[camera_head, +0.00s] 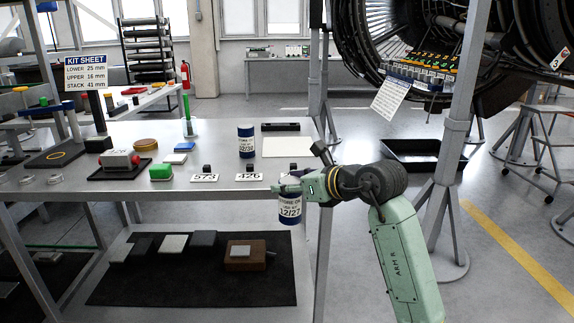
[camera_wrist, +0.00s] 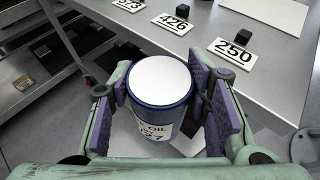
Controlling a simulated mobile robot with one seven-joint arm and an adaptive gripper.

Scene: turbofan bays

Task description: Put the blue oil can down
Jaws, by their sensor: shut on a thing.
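The blue oil can (camera_head: 290,210) has a white label reading 12/27 and hangs upright in my gripper (camera_head: 283,187), in front of the workbench's front right corner. In the wrist view the blue oil can (camera_wrist: 160,84) shows its white top and part of its label. The purple pads of my gripper (camera_wrist: 165,95) are shut on its two sides. The can is apart from the bench (camera_head: 225,180). A second blue and white can (camera_head: 246,142), marked 02/34, stands on the bench towards the back.
Number cards 573 (camera_head: 204,178), 426 (camera_head: 249,176) and 250 (camera_wrist: 235,53) line the bench's front edge, each with a small black block. A white sheet (camera_head: 287,148) lies bare behind them. A black tray (camera_head: 425,155) is on the floor at right; a metal stand (camera_head: 450,200) is nearby.

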